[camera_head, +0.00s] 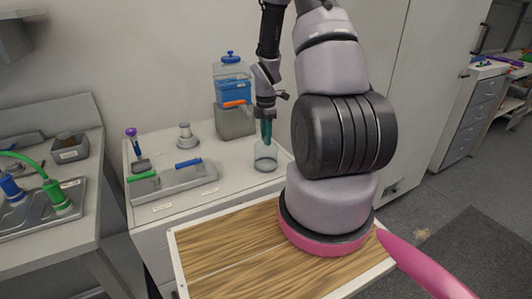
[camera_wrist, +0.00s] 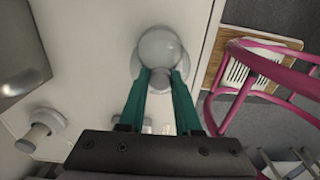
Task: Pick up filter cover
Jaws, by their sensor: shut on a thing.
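The filter cover appears to be the clear, round piece (camera_head: 265,161) at the right end of the white counter. It also shows in the wrist view as a translucent round body (camera_wrist: 160,43) with a small grey knob (camera_wrist: 160,78). My gripper (camera_head: 266,141) points straight down over it. In the wrist view its two teal fingers (camera_wrist: 160,80) are closed in on both sides of the knob. I cannot tell whether the cover still touches the counter.
A grey knobbed piece (camera_head: 185,137) stands to the left on the counter. A tray with green and blue handles (camera_head: 175,182) lies in front of it. A blue container (camera_head: 232,92) on a grey block stands behind. A wooden-topped surface (camera_head: 215,255) is in front.

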